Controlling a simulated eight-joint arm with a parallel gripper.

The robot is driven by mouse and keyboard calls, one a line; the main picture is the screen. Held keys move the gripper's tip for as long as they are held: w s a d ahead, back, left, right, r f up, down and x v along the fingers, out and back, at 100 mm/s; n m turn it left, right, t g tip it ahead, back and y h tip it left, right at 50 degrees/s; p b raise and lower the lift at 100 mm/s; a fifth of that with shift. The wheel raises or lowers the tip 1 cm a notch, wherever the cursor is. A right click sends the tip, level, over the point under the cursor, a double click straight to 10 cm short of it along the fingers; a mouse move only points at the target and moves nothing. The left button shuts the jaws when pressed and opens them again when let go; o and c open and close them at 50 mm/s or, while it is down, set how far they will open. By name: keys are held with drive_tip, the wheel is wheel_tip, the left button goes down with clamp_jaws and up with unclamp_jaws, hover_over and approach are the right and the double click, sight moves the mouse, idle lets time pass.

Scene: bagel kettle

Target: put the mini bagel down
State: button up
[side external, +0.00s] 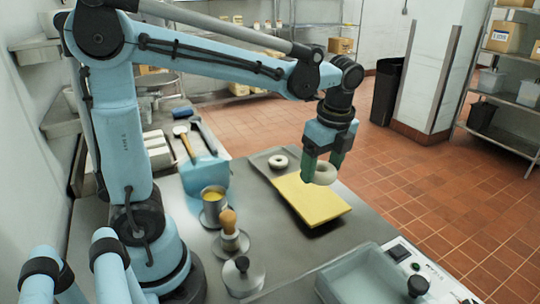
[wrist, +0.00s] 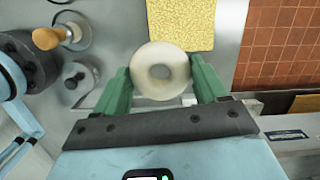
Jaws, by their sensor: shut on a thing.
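A pale ring-shaped mini bagel (side external: 325,178) is held between the green fingers of my gripper (side external: 322,165). In the wrist view the bagel (wrist: 144,70) sits between the two fingers (wrist: 160,68), with its hole facing the camera. In the side view it appears above the far right part of a yellow board (side external: 312,204); the exact gap below it is hard to judge. The yellow board (wrist: 180,25) lies ahead of the bagel in the wrist view.
A cup of yellow contents (side external: 213,194), a wooden-handled tool (side external: 229,222) and a black-knobbed metal piece (side external: 243,275) stand left of the board. A lidded basin (side external: 360,278) is at the front right. Bare steel counter (side external: 275,235) lies between them.

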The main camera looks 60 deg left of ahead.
drive_tip(key=shift+w+d+f+m, duration=0.15)
drive_tip(key=shift+d+m, duration=0.1)
drive_tip(key=shift+d, duration=0.35)
drive_tip(key=shift+w+d+f+m, duration=0.1)
drive_tip(key=shift+d+m, duration=0.15)
drive_tip(key=shift+d, duration=0.3)
drive_tip(key=shift+w+a+f, duration=0.15)
drive_tip(key=shift+a+f, duration=0.05)
hover_over(308, 192)
drive_tip(key=f, duration=0.6)
drive_tip(key=shift+d+f, duration=0.2)
drive_tip(key=shift+d, duration=0.15)
drive_tip(key=shift+f, duration=2.05)
drive_tip(key=o, duration=1.1)
drive_tip(key=shift+f, duration=0.15)
